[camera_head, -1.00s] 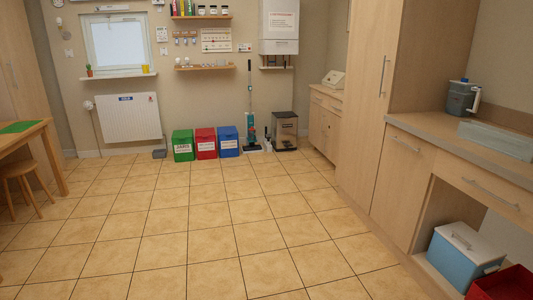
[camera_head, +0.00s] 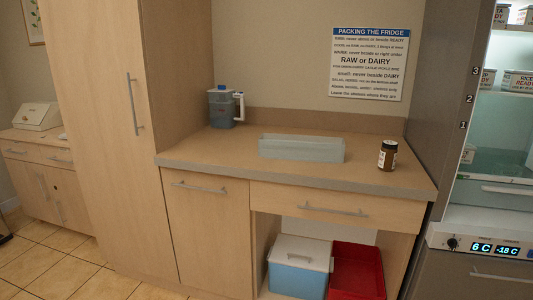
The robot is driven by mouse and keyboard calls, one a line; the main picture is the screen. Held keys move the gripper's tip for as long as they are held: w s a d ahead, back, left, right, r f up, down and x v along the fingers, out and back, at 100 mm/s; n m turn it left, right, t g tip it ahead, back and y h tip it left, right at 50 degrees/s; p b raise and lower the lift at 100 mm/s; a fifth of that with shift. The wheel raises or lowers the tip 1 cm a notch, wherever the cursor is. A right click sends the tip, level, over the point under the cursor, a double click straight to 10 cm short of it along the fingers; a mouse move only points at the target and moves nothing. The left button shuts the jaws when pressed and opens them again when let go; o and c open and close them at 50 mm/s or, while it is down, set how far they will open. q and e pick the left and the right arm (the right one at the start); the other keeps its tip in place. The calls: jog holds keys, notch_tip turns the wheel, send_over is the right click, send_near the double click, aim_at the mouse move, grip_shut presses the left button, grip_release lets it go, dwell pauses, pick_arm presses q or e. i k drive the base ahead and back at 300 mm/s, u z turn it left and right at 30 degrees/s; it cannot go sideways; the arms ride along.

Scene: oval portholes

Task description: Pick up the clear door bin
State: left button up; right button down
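The clear door bin (camera_head: 301,149) is a long, pale, see-through tray. It lies lengthwise on the grey-edged countertop (camera_head: 200,146), a little right of the counter's middle. Its near long side faces me, and nothing touches it. Neither of my grippers is in the head view.
A grey jug with a blue lid (camera_head: 222,107) stands at the counter's back left. A dark jar (camera_head: 387,155) stands right of the bin. Below are a blue cooler (camera_head: 298,275) and a red crate (camera_head: 357,272). A fridge (camera_head: 490,170) with shelves is at right, a tall cupboard (camera_head: 105,120) at left.

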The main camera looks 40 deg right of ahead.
aim_at(323, 149)
jog(key=z, duration=1.3)
jog(key=i, duration=1.25)
jog(key=z, duration=1.05)
